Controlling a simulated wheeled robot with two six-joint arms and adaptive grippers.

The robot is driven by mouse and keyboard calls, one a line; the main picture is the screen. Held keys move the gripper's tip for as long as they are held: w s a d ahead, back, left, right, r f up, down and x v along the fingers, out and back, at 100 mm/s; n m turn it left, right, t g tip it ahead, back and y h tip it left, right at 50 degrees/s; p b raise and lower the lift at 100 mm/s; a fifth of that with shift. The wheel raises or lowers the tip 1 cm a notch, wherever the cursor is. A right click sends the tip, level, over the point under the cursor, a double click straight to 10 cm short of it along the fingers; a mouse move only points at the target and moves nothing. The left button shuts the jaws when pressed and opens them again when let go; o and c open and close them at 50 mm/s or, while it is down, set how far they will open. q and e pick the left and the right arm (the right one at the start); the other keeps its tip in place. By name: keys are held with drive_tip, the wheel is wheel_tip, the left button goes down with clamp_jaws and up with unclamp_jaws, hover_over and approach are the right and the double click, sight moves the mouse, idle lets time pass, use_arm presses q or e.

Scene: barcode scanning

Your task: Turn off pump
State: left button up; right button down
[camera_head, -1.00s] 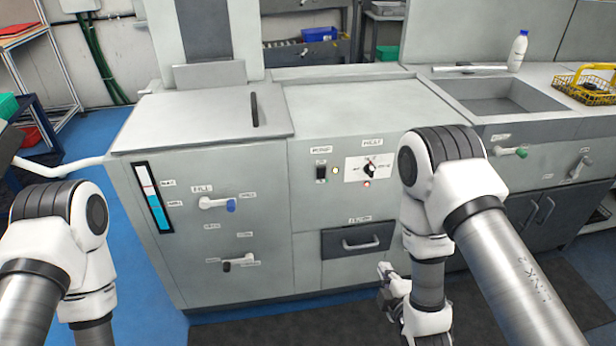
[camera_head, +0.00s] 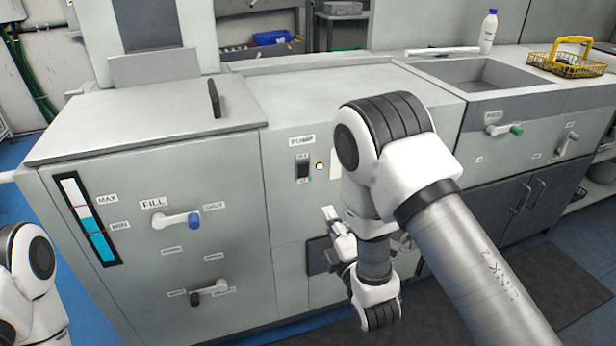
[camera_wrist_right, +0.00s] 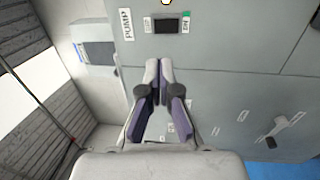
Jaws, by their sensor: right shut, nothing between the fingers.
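The black PUMP switch (camera_head: 302,168) is on the grey machine front, under its PUMP label (camera_head: 302,140). A small pale-yellow lamp (camera_head: 320,167) glows to its right. The switch also shows at the top of the right wrist view (camera_wrist_right: 167,25), with a green mark at one end. My right gripper (camera_head: 329,212) is shut and empty, below and slightly right of the switch, in front of the panel. In the right wrist view its fingertips (camera_wrist_right: 158,64) are together and appear apart from the switch. My left gripper is out of view.
My right arm hides the HEAT dial and part of the dark drawer (camera_head: 318,254). The blue-tipped FILL valve (camera_head: 180,221) and a black-tipped lower valve (camera_head: 209,292) sit left. A sink (camera_head: 470,75), bottle (camera_head: 489,32) and yellow basket (camera_head: 566,62) are right.

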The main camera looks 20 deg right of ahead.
sight(305, 167)
drive_tip(key=w, duration=0.4)
drive_tip(key=w+r, duration=0.1)
drive_tip(key=w, duration=0.4)
drive_tip(key=w+r+b, duration=0.1)
drive_tip(key=w, duration=0.3)
drive_tip(key=shift+w+a, duration=0.2)
drive_tip(key=shift+w, duration=0.2)
